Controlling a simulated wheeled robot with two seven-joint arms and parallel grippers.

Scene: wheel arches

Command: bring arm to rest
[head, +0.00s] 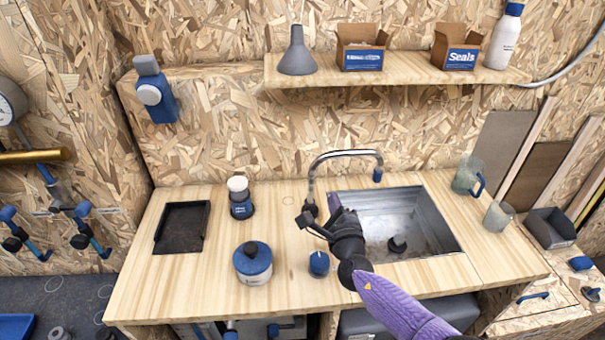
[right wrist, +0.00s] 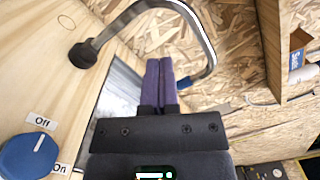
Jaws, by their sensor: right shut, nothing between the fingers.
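My right arm (head: 390,300) has a purple sleeve and reaches in from the lower right. My right gripper (head: 333,213) is over the counter at the left edge of the sink, close to the faucet base. In the right wrist view its two purple fingers (right wrist: 160,82) lie together, shut with nothing between them. The curved metal faucet (head: 345,153) arches just beyond the fingers; whether they touch it I cannot tell. My left gripper is not in view.
The sink (head: 430,210) holds a dark plug (head: 397,244). A blue knob (head: 319,263) on the counter shows On and Off labels in the right wrist view. A blue-lidded jar (head: 253,263), a black tray (head: 182,228) and a glass jug (head: 467,175) stand around. A shelf (head: 400,76) hangs above.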

